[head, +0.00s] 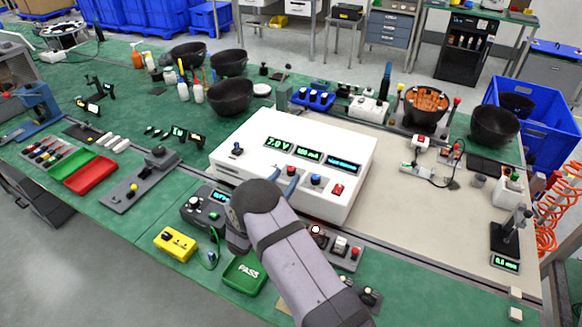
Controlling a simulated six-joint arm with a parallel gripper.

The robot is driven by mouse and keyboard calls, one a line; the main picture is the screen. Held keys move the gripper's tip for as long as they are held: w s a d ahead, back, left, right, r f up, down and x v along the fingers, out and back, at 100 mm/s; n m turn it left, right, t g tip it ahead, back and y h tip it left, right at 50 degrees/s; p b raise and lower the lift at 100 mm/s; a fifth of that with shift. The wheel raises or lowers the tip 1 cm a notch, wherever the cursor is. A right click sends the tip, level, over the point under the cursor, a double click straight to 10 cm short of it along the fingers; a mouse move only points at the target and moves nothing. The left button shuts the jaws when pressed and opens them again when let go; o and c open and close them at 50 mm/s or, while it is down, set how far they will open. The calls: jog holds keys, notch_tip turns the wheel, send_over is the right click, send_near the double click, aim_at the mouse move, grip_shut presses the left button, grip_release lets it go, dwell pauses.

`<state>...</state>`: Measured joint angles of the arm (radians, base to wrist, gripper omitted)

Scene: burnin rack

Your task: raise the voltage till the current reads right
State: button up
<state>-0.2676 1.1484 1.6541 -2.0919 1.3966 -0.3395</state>
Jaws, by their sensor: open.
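A white power supply box (252,131) stands at the middle of the bench. Its sloped top has a green voltage display (278,144) that seems to read 7.0 V. Beside it is a green current display (308,153) that looks like a mA value, too small to read surely, and a bluish display (343,164). A dark knob (238,149) sits at the panel's left. Along its front are a red control (291,171), a blue control (316,180) and a red square switch (338,189). My gripper (288,184) is open at the front edge, largely hidden by my wrist.
A grey device with a display (207,211), a yellow box (175,244) and a green PASS tray (246,273) lie left of my arm. Black bowls (230,97) stand behind the supply. The beige mat (400,220) to the right is largely clear.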

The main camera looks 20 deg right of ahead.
aim_at(289, 173)
jog(key=shift+p+x, duration=0.55)
jog(key=shift+x, duration=1.9)
jog(key=c, duration=1)
jog(key=shift+f+b, duration=0.1)
jog(key=shift+b, duration=0.2)
jog(key=shift+c, duration=0.2)
